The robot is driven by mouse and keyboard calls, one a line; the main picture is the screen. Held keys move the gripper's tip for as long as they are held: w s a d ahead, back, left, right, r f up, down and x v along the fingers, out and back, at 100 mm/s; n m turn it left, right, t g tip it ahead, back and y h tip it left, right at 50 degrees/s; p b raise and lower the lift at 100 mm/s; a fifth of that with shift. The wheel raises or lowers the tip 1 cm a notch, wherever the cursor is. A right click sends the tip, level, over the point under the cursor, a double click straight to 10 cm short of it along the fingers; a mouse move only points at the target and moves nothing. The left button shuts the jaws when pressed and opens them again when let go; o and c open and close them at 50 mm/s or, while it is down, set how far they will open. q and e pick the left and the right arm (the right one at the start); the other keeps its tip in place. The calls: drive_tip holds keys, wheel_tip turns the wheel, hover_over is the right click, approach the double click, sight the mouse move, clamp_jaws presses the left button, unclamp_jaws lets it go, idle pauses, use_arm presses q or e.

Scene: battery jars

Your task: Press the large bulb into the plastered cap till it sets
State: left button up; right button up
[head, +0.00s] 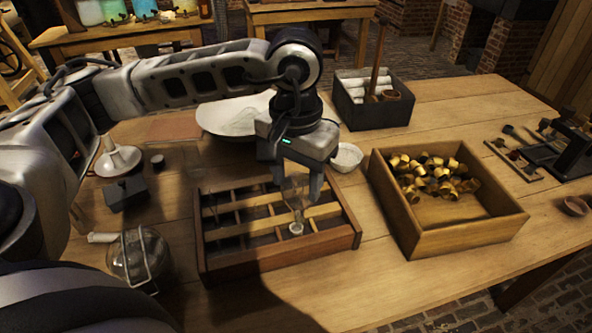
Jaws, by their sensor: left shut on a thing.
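My left gripper (297,187) comes down over a wooden compartment tray (204,257) and is shut on a clear glass bulb (296,196). The bulb hangs neck down between the fingers. A small pale piece (296,229) shows at the bottom of its neck, by the tray's front right compartments. It looks like a cap with plaster, but it is too small to tell whether the neck is seated in it. Several brass caps (432,173) lie in a wooden box (468,237) to the right. My right gripper is out of view.
A wide pale dish (215,118) and a small bowl of white powder (347,157) stand behind the tray. A dark crate (375,116) holds white rolls. A caged glass globe (140,256) stands at the front left. The tabletop front right of the tray is clear.

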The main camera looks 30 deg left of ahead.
use_arm(q)
drive_tip(key=shift+s+f+b, duration=0.15)
drive_tip(key=shift+s+b, duration=0.1)
drive_tip(key=shift+b, duration=0.05)
idle(0.4)
drive_tip(key=shift+s+a, duration=0.1)
drive_tip(key=shift+s, duration=0.1)
drive_tip(key=shift+f+b, duration=0.15)
drive_tip(key=shift+b, duration=0.8)
drive_tip(key=shift+c, duration=0.2)
idle(1.0)
drive_tip(key=shift+f+b, duration=0.2)
drive_tip(key=shift+b, duration=0.15)
drive_tip(key=shift+f, duration=0.15)
idle(0.4)
